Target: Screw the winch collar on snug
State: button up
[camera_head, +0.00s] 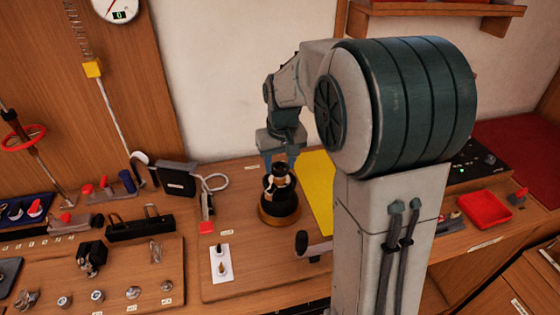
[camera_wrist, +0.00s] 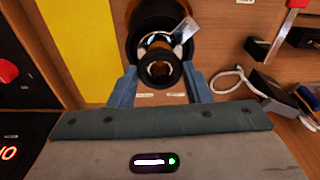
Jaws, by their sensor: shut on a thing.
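The winch (camera_head: 279,212) stands upright on the wooden bench, a dark drum with a brass-coloured base. A black ring at its top, which looks like the winch collar (camera_head: 280,170), sits at my gripper (camera_head: 279,160). My gripper points down from above, its blue-grey fingers on either side of the ring. In the wrist view the collar (camera_wrist: 160,70) is between the fingers of my gripper (camera_wrist: 160,82), and the gripper is shut on it. The winch's drum (camera_wrist: 158,18) shows behind it. The thread under the collar is hidden, so its seating cannot be told.
A yellow sheet (camera_head: 317,185) lies right of the winch. A black-ended handle (camera_head: 312,246) lies in front of it. A black box (camera_head: 177,180) with a pale cable stands left. A red tray (camera_head: 484,209) is far right.

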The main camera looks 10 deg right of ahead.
jog(key=shift+f+b, duration=0.75)
jog(key=shift+f, duration=0.35)
jog(key=shift+f, duration=0.1)
